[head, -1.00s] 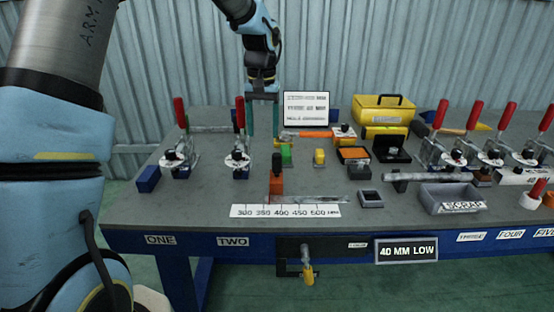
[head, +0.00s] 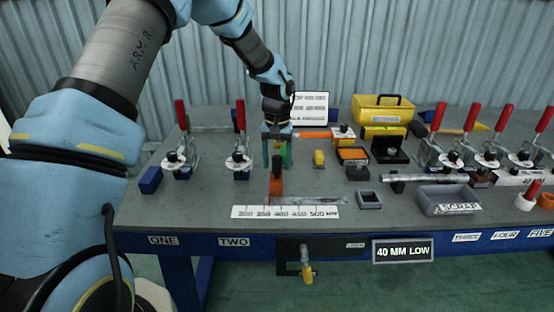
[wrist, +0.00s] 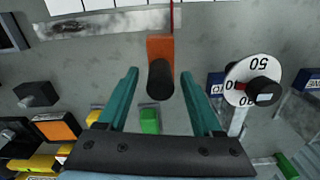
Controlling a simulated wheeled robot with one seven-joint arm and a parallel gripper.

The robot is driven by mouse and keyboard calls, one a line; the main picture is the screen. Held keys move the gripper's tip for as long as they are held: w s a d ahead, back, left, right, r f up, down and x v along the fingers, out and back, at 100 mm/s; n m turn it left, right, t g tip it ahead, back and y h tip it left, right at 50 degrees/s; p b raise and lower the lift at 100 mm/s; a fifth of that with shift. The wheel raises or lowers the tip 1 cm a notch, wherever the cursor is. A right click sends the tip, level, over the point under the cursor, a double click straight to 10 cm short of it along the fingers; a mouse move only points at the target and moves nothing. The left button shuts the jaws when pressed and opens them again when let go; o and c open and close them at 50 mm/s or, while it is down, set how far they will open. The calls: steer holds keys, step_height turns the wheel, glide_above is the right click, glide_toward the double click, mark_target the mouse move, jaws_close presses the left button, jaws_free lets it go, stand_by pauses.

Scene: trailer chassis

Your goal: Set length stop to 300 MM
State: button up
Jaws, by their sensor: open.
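The length stop is an orange block (head: 276,188) with a black knob (head: 277,163), beside a white scale (head: 285,212) marked 300 to 500 MM. The block stands between the 350 and 400 marks, nearer 400. In the wrist view, the orange block (wrist: 160,48) carries a thin red pointer (wrist: 171,15) reaching to the scale's edge; its numbers are cut off there. My gripper (head: 277,166) has teal fingers, open and empty, just behind the stop. In the wrist view, the knob (wrist: 160,82) appears between the fingertips (wrist: 159,75); whether they are at its height I cannot tell.
A green block (wrist: 149,120) lies behind the stop, with a yellow block (head: 319,158) to its right. Toggle clamps with red handles (head: 240,150) stand left and right. A metal strip (head: 310,200) lies behind the scale. A sign (head: 403,250) reads 40 MM LOW.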

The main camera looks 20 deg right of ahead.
steer(key=shift+f, duration=0.1)
jaws_close()
stand_by(0.6)
stand_by(0.8)
